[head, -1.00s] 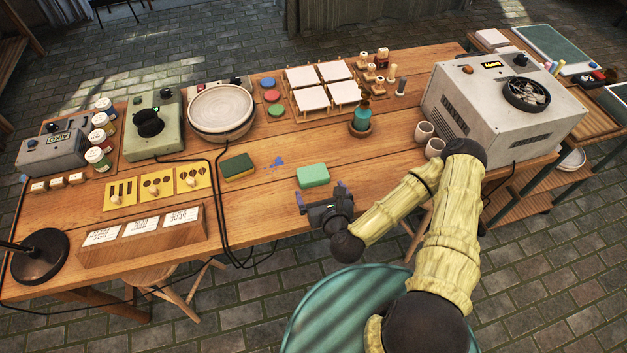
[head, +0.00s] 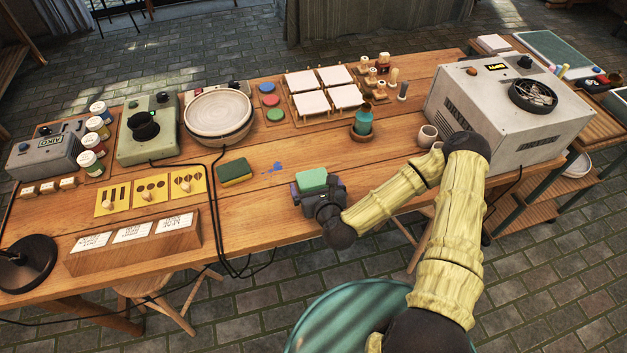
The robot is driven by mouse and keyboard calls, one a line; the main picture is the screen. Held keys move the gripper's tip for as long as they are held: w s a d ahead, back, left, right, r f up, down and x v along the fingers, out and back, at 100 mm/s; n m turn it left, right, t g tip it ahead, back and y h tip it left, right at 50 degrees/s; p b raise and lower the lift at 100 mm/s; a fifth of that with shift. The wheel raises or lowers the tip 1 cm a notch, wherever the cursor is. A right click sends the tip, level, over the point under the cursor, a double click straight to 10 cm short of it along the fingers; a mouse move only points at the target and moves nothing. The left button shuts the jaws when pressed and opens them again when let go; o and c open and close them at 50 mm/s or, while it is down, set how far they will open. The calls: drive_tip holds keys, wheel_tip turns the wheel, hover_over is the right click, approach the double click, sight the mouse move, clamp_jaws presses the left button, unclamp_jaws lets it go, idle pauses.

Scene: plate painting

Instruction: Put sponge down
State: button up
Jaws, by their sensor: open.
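A mint-green block (head: 312,179), which may be the sponge, lies near the front edge of the table. My gripper (head: 318,190) is open right at this block, its fingers at the block's left and right near sides. I cannot tell whether the fingers touch it. The gripper hides the block's near lower side. A second sponge-like block (head: 236,172), dark green on top with a yellow side, lies flat on the wood to the left, apart from the gripper. A blue smear (head: 276,168) marks the table between the two blocks.
The wooden table (head: 262,213) has bare room around both blocks. A round plate on a wheel (head: 219,112) stands behind. Black cables (head: 216,225) run down at left. A brush cup (head: 363,122), two small cups and a grey fan box (head: 480,110) stand right.

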sight(313, 179)
drive_tip(key=shift+p+x, duration=0.4)
drive_tip(key=shift+x, duration=2.25)
drive_tip(key=shift+d, duration=0.15)
drive_tip(key=shift+r, duration=0.1)
drive_tip(key=c, duration=0.9)
drive_tip(key=shift+c, duration=0.2)
drive_tip(key=shift+r, duration=0.1)
wheel_tip(313, 179, up, 18)
drive_tip(key=p, duration=0.1)
